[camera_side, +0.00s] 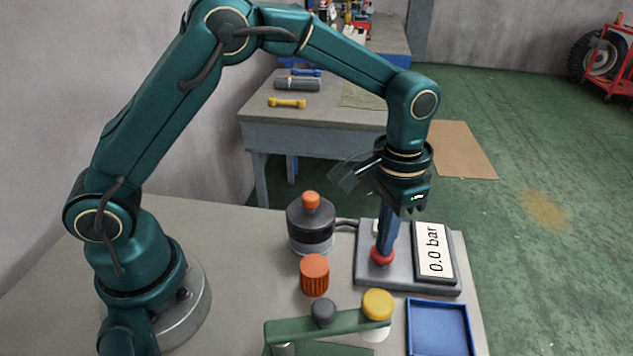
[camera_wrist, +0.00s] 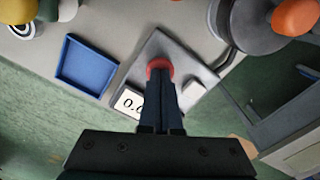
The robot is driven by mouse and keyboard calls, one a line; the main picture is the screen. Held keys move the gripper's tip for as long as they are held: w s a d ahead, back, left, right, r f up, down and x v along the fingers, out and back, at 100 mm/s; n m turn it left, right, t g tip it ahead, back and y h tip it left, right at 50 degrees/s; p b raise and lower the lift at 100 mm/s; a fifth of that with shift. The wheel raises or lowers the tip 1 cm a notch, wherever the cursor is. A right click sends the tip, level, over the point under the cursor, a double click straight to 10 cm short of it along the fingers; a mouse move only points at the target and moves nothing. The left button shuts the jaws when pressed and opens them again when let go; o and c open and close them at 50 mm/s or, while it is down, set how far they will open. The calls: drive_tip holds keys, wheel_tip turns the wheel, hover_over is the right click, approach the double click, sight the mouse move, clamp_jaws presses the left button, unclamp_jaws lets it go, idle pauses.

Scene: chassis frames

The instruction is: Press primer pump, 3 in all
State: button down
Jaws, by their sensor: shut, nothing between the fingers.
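The primer pump unit is a grey plate (camera_side: 435,287) with a red round button (camera_side: 382,257) and a white display (camera_side: 434,250) reading 0.0 bar. In the wrist view the red button (camera_wrist: 158,66) shows just beyond my fingertips. My gripper (camera_side: 386,246) is shut and empty, pointing down, with its tips at the top of the button. I cannot tell whether the tips touch it or sit slightly above. The display (camera_wrist: 131,102) is partly hidden behind my fingers in the wrist view.
A dark bottle with an orange cap (camera_side: 311,222) stands left of the plate, joined by a hose. An orange ribbed cap (camera_side: 314,275), a green bracket with yellow and dark knobs (camera_side: 300,328) and a blue tray (camera_side: 438,328) are nearby. Another bench (camera_side: 310,120) stands behind.

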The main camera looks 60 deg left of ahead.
drive_tip(key=shift+f, duration=0.2)
drive_tip(key=shift+r, duration=0.1)
drive_tip(key=shift+r, duration=1.4)
drive_tip(key=shift+f, duration=0.3)
drive_tip(key=shift+f, duration=1.15)
drive_tip(key=shift+r, duration=1.4)
drive_tip(key=shift+f, duration=0.35)
drive_tip(key=shift+f, duration=0.35)
